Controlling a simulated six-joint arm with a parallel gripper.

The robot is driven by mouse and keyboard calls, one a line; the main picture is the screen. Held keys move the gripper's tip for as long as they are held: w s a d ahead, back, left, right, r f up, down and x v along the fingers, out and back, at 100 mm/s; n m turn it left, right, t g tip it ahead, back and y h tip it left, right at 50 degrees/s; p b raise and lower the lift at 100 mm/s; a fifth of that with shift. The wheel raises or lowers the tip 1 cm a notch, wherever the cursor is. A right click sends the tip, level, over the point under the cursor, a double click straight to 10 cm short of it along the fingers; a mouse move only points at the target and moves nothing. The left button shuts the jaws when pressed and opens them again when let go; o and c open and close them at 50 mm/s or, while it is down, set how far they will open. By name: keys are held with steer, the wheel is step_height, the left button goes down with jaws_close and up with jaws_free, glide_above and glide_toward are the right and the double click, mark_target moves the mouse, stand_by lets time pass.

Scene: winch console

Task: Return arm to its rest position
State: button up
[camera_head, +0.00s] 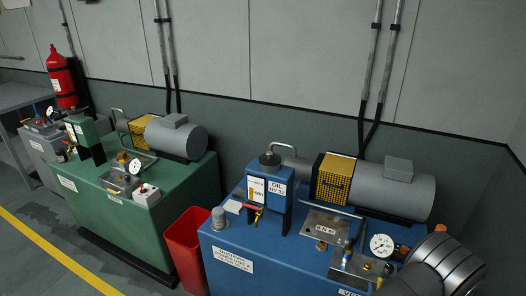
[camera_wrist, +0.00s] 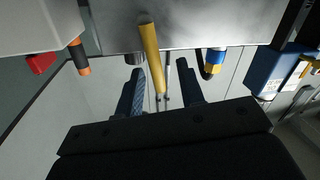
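In the wrist view, the two dark fingers of my gripper (camera_wrist: 160,88) stand apart with a gap between them. A yellow bar-shaped handle (camera_wrist: 152,55) hangs from a light grey surface into view between the fingertips. Light shows on both sides of the handle, so the fingers are not closed on it; its exact depth is unclear. In the head view my grey arm enters at the lower right, in front of the blue winch console (camera_head: 232,262), and hides part of its right end. My gripper does not show clearly there.
In the head view, a pressure gauge (camera_head: 382,245) is near my arm. A red bin (camera_head: 186,250) stands left of the console.

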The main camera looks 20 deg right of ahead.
steer(key=shift+w+a+n, duration=0.15)
steer(key=shift+w+n, duration=0.05)
steer(key=shift+n, duration=0.3)
stand_by(0.4)
